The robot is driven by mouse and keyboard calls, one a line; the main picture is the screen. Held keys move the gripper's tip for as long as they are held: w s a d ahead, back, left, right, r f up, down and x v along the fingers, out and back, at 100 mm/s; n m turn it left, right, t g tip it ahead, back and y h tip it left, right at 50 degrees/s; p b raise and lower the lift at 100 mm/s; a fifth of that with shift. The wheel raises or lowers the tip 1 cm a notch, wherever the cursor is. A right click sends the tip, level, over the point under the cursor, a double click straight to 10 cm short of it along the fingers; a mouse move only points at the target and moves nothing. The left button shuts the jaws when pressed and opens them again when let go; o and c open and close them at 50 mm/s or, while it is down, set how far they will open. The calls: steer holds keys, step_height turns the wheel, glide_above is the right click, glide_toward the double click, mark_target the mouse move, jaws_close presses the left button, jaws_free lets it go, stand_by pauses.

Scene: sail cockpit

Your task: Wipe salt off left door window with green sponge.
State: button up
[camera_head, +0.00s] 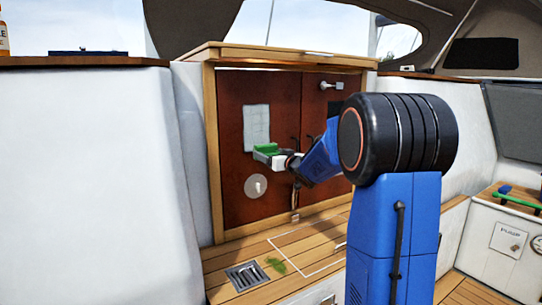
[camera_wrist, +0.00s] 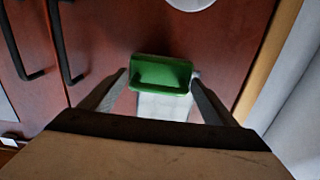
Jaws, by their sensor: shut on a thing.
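The left door (camera_head: 232,175) is dark red-brown wood and shut. Its window (camera_head: 256,122) is a pale, whitish upright panel; it also shows in the wrist view (camera_wrist: 163,108), just below the sponge. My gripper (camera_head: 277,157) is shut on the green sponge (camera_head: 266,149), which lies between both fingertips in the wrist view (camera_wrist: 162,72). The sponge is at the window's lower edge in the head view. I cannot tell whether it touches the glass. My gripper hides part of the door below the window.
A round pale disc (camera_head: 259,186) sits low on the left door. Dark handles (camera_wrist: 63,45) stand out near the middle seam. The right door (camera_head: 318,100) is partly behind my arm. A floor grate (camera_head: 247,275) and a green smear or scrap (camera_head: 276,265) lie below.

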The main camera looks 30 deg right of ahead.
steer(key=shift+w, duration=1)
stand_by(0.3)
step_height(320, 180, up, 19)
glide_above(264, 145)
steer(key=d, duration=0.1)
steer(key=shift+s+d+r, duration=0.2)
steer(key=shift+s, duration=0.25)
stand_by(2.2)
steer(key=shift+a, duration=0.1)
steer(key=shift+a+f, duration=0.3)
steer(key=shift+f, duration=2.35)
steer(key=shift+a+f, duration=0.3)
steer(key=shift+f, duration=2.3)
steer(key=shift+a+f, duration=0.3)
steer(key=shift+f, duration=2.35)
